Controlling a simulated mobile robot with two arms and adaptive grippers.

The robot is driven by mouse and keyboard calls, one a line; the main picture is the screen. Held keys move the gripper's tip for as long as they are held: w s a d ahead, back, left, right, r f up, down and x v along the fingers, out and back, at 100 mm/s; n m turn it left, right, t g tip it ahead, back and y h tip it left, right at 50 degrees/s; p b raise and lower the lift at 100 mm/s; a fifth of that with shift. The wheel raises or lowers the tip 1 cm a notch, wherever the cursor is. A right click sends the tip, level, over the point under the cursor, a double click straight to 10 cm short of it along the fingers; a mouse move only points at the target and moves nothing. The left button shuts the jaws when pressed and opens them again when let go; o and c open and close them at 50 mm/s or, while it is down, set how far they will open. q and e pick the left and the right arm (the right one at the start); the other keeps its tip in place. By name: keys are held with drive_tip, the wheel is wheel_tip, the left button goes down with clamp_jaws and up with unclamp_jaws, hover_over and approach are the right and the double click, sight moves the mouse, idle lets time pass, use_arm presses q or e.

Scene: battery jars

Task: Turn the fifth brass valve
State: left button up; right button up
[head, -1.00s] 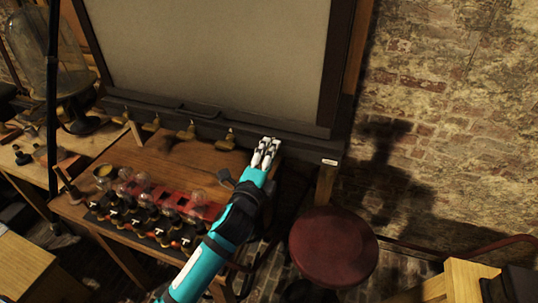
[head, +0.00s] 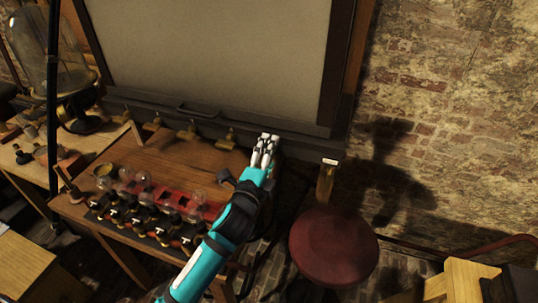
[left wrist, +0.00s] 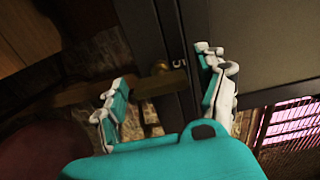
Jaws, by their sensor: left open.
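Several brass valves stick out in a row along the dark lower ledge of the large framed panel in the head view, among them one brass valve (head: 229,138) just left of my left gripper (head: 268,143). My left gripper is at the right end of this row, its white fingers pointing up toward the ledge. Any valve behind the fingers is hidden in the head view. In the left wrist view, a brass valve (left wrist: 160,69) with a brass-coloured bar shows between the two spread fingers of my left gripper (left wrist: 163,68). I cannot tell whether the fingers touch it. My right gripper is not in view.
Below the ledge stands a wooden table (head: 160,160) with glass bulbs and a red rack of jars (head: 170,200). A round red stool (head: 333,247) stands right of my left arm. A glass bell jar (head: 45,60) is at the far left.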

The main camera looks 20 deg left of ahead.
use_arm(q)
drive_tip(key=shift+s, duration=0.15)
drive_tip(key=s, duration=1.1)
drive_tip(key=shift+s+a, duration=0.25)
drive_tip(key=shift+s, duration=0.1)
